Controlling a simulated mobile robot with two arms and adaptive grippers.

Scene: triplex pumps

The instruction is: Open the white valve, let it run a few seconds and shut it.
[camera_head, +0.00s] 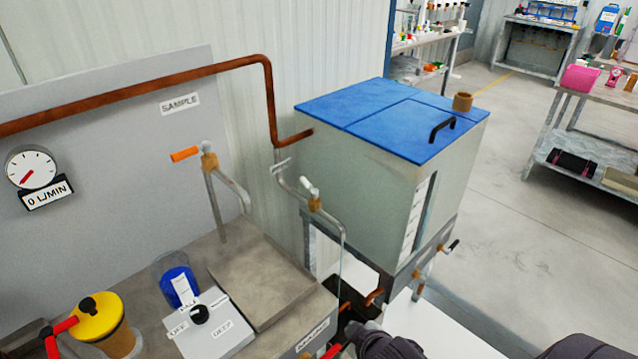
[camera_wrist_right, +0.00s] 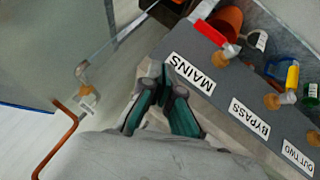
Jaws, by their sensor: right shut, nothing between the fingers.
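The white valve has a short white handle (camera_head: 309,186) on a brass body, on a grey pipe just left of the tank. The handle points up and left. A pale handle (camera_wrist_right: 88,100) on a pipe fitting at the left of the right wrist view may be the same valve. My right gripper (camera_head: 362,328) is low at the bottom of the head view, below the white valve and apart from it. In the wrist view its teal fingers (camera_wrist_right: 163,82) are shut and empty, beside the MAINS label (camera_wrist_right: 190,73). My left gripper is not in view.
The blue-lidded tank (camera_head: 385,180) stands right of the valve. A flow dial (camera_head: 30,168) reads near zero above its "0 L/MIN" plate. An orange-handled valve (camera_head: 185,154) stands left, under the SAMPLE label (camera_head: 179,104). Red (camera_wrist_right: 229,50) and yellow (camera_wrist_right: 291,78) handles line the panel.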

